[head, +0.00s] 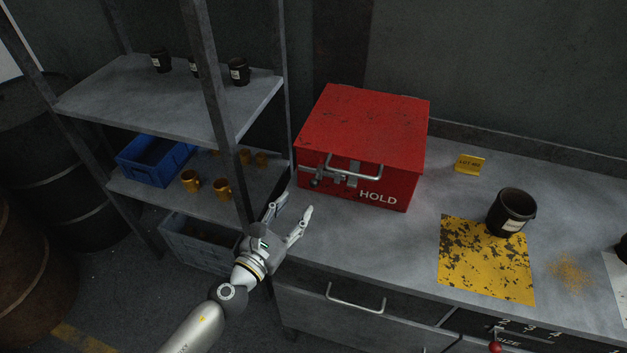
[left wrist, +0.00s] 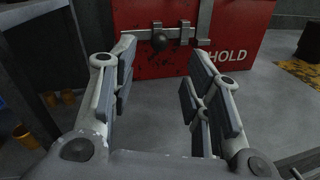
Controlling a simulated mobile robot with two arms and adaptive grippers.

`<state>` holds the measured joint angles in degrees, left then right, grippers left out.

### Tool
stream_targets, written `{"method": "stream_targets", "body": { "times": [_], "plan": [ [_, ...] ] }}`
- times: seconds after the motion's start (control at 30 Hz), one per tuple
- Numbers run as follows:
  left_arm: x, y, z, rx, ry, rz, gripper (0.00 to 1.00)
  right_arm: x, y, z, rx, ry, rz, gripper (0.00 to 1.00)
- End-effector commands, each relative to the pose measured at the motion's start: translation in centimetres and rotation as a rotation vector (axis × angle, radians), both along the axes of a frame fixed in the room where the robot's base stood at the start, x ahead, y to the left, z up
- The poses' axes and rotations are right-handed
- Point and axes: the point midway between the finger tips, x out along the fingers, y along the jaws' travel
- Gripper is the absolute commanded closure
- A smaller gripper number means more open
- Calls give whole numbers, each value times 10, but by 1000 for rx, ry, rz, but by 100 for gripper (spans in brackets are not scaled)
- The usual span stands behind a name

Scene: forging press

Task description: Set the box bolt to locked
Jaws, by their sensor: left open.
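The red box (head: 361,135) marked HOLD stands on the grey bench with its lid down. On its front is a bolt (head: 317,182) with a round knob, left of a bright bar handle (head: 355,170). In the left wrist view the bolt's dark knob (left wrist: 159,41) shows beyond and between the fingers. Whether the bolt is locked I cannot tell. My left gripper (head: 293,209) is open and empty, in front of and below the box's front left, apart from it. It also shows in the left wrist view (left wrist: 155,75). My right gripper is not in view.
A metal shelf (head: 130,95) with black cups, orange cups and a blue bin (head: 155,160) stands close left. On the bench (head: 400,240), a black pot (head: 511,212) stands at the yellow patch's edge. A yellow tag (head: 470,164) lies behind. A drawer handle (head: 355,300) sticks out below.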

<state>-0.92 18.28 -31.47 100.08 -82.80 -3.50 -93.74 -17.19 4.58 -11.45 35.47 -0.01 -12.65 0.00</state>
Motion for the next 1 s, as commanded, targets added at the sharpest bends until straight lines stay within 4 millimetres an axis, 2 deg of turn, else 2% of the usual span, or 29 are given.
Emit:
{"method": "stream_targets", "body": {
  "times": [0.3, 0.5, 0.7, 1.0],
  "plan": [
    [48, -27, 1, -7, 1, 3, 56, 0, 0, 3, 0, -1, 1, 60],
    [73, -40, 0, -9, 3, 4, 56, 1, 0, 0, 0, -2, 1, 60],
    [85, -47, 0, -7, 3, 3, 56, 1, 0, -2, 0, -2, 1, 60],
    [87, -48, 0, -8, 4, 3, 56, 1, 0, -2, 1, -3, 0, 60]
  ]
}}
